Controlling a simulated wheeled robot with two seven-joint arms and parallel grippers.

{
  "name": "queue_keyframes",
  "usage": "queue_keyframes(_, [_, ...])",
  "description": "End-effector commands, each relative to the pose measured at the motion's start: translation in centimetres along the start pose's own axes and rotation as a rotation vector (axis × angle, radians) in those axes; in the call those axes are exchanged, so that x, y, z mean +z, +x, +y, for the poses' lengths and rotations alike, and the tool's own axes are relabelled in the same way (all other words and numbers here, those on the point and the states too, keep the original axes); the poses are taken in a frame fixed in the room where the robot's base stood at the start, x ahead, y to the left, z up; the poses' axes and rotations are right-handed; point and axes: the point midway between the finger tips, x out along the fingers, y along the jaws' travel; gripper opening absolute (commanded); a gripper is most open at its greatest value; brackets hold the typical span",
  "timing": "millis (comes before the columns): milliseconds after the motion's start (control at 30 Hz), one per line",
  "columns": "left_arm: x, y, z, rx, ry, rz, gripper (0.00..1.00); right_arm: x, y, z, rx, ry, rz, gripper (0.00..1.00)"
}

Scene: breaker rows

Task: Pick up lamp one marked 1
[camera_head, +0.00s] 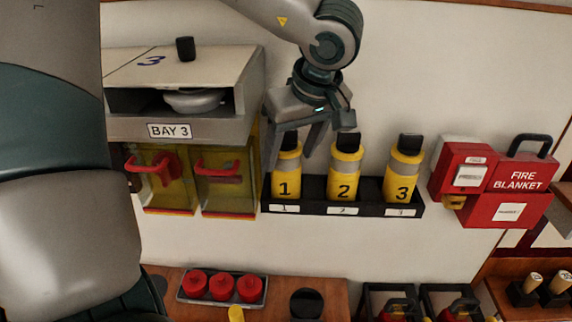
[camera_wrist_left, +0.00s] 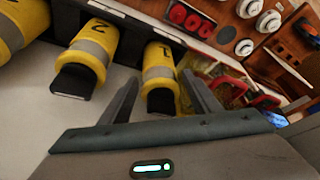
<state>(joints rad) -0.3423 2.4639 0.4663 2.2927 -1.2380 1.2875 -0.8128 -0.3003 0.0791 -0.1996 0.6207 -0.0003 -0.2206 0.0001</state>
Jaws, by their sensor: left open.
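Lamp one (camera_head: 286,180), a yellow cylinder marked 1 with a grey band and black cap, stands upright in the leftmost place of a black wall rack (camera_head: 314,209). My left gripper (camera_head: 292,160) is open, its fingers pointing down at the lamp's upper part. In the left wrist view, lamp one (camera_wrist_left: 160,68) and its black cap show between the two spread fingers of the left gripper (camera_wrist_left: 165,88). The fingers appear apart from the lamp. In the head view the gripper hides part of the lamp's top. My right gripper is not in view.
Lamps 2 (camera_head: 344,178) and 3 (camera_head: 402,178) stand to the right in the same rack. The BAY 3 cabinet (camera_head: 255,95) with red-handled yellow covers is close on the left. A red fire blanket box (camera_head: 510,205) hangs at right. A tray of red knobs (camera_head: 222,286) lies below.

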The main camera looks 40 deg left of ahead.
Motion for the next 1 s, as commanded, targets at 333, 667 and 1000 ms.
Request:
queue_keyframes(333, [0.0,0.9,0.0,0.000,0.000,0.000,0.57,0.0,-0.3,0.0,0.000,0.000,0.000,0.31])
queue_keyframes(667, [-0.1,1.5,0.0,-0.003,0.001,-0.001,0.57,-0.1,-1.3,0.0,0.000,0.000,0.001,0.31])
queue_keyframes(1000, [-0.1,4.8,0.2,-0.004,0.000,-0.001,0.57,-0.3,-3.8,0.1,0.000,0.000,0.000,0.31])
